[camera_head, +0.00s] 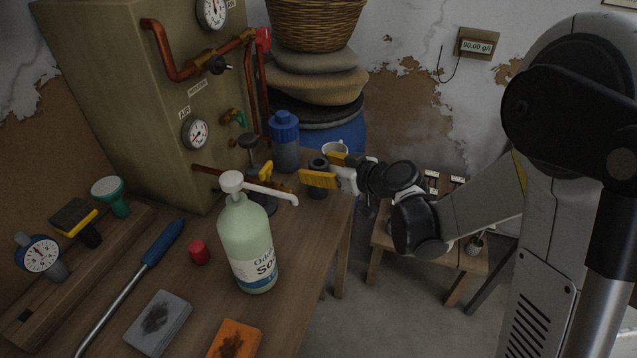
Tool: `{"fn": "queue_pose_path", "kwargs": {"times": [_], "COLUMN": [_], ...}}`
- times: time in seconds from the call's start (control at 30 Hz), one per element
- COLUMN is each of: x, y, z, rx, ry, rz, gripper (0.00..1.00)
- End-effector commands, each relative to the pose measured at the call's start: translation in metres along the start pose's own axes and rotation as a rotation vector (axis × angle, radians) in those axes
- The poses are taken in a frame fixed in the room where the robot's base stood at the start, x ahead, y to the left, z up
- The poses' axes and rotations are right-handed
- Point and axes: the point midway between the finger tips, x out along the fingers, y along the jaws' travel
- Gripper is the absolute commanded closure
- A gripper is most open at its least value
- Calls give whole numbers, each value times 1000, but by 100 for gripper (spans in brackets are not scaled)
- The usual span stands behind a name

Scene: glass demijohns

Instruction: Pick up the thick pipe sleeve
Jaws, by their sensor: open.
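A short dark grey cylinder with a round opening in its top, which looks like the thick pipe sleeve (318,191), stands upright near the right edge of the wooden table (300,255). My gripper (317,166) reaches in from the right with its yellow fingers apart. One finger crosses in front of the sleeve and hides its middle; the other is behind it to the right. The sleeve's top shows between the fingers. I cannot tell whether either finger touches it.
A green soap bottle (246,245) with a white pump spout stands in front. A blue-capped bottle (285,145) and white mug (335,150) are close behind. A dark stand with a yellow part (265,172) is to the left. Sponges, a red cap (199,251) and a blue-handled rod lie nearer.

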Motion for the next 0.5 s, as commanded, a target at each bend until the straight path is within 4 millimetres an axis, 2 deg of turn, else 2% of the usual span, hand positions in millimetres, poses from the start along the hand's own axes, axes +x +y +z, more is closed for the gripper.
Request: {"fn": "queue_pose_path", "kwargs": {"times": [0.2, 0.23, 0.3, 0.37, 0.5], "x": [1, 1, 1, 1, 1], "y": [0, 0, 0, 0, 0], "z": [-1, -1, -1, -1, -1], "rx": [0, 0, 0, 0, 0], "ry": [0, 0, 0, 0, 0], "rz": [1, 1, 1, 1, 1], "gripper": [33, 38, 59, 75, 76]}}
